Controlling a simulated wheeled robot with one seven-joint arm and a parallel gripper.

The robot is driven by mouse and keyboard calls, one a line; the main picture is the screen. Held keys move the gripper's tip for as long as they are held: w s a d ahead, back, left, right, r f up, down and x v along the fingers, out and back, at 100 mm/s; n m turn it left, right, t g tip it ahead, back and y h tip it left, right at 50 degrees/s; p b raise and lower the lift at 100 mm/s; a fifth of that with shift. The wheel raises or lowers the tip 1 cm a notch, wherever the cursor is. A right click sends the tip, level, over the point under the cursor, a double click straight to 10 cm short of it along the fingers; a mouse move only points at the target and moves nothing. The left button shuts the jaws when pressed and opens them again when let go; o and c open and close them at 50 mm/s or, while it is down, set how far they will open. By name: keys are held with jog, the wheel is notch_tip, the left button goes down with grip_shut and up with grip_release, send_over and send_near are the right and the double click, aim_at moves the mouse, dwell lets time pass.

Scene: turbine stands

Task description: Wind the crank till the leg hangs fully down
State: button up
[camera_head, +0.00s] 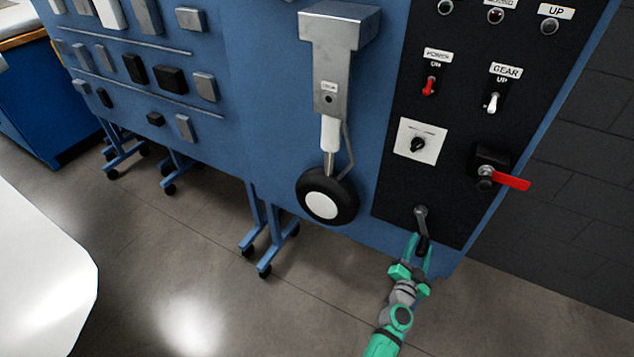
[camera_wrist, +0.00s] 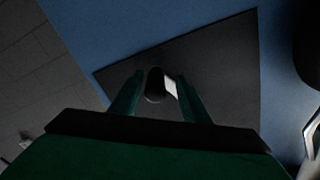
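The crank (camera_head: 421,213) is a small grey arm low on the black control panel, pointing down to a dark handle. My gripper (camera_head: 421,250) reaches up to it from below, its green fingers on either side of the handle. In the wrist view, the dark handle (camera_wrist: 155,86) lies between the fingertips (camera_wrist: 160,76), with a narrow gap by the left one; contact on the right is unclear. The landing-gear leg (camera_head: 330,133) hangs down from a grey bracket (camera_head: 332,60), looking about straight, with its black wheel (camera_head: 328,198) at the bottom.
Above the crank are a rotary knob (camera_head: 417,143), a red-handled valve (camera_head: 497,178), power (camera_head: 429,87) and gear (camera_head: 493,102) switches, and indicator lamps. Blue wheeled stand feet (camera_head: 266,232) reach the floor. A white surface (camera_head: 45,270) fills the lower left. Floor around my arm is clear.

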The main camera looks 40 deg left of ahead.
jog(key=shift+s+f, duration=0.1)
jog(key=shift+s, duration=0.15)
jog(key=shift+o, duration=0.8)
jog(key=shift+d, duration=0.55)
jog(key=shift+a, duration=0.15)
jog(key=shift+a+v, duration=0.25)
jog(key=shift+v, duration=3.15)
jog(key=shift+d, duration=0.25)
